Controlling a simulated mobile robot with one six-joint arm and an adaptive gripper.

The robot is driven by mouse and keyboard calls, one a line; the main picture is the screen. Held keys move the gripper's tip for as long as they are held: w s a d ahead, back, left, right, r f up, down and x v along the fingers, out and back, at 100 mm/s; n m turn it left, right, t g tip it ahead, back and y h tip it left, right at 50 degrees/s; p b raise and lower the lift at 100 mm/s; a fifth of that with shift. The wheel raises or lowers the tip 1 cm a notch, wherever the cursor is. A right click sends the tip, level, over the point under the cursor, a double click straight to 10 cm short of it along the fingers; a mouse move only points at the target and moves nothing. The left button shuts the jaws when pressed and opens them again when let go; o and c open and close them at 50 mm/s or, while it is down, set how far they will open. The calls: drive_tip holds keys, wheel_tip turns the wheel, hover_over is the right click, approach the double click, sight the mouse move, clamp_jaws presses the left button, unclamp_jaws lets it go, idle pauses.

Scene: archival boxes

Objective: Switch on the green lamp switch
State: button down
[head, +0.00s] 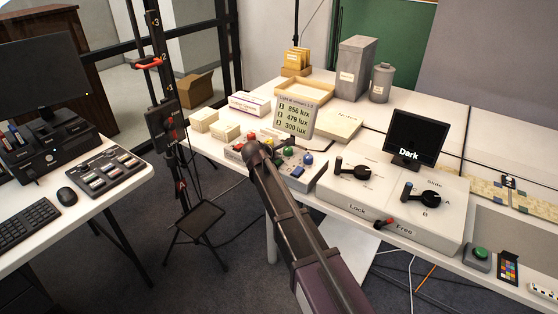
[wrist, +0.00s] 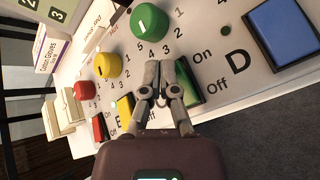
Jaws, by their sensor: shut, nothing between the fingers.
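The green lamp switch (wrist: 189,88) is a green rocker on the pale panel, with "On" printed beside its upper part and "Off" beside its lower part. My gripper (wrist: 165,80) is shut and empty in the wrist view. Its fingertips lie over the left side of the green switch and hide part of it. I cannot tell whether they touch it, or which way the rocker is tipped. A green knob (wrist: 150,22) sits above the switch. In the head view my arm reaches to the lamp panel (head: 313,177) and hides the green switch and fingertips.
A blue switch (wrist: 283,32) lies right of the green one; a yellow switch (wrist: 125,107) and a red switch (wrist: 99,127) lie left. Yellow (wrist: 107,65) and red (wrist: 84,90) knobs stand above these. A lux display (head: 295,116) stands behind the panel.

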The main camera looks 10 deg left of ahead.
drive_tip(key=shift+f, duration=0.2)
drive_tip(key=shift+r, duration=0.15)
idle(0.5)
drive_tip(key=shift+s+r+p, duration=0.1)
drive_tip(key=shift+r+p, duration=0.5)
drive_tip(key=shift+r, duration=0.05)
drive_tip(key=r+p, duration=0.5)
drive_tip(key=shift+s+a, duration=0.15)
drive_tip(key=shift+s, duration=0.15)
idle(0.7)
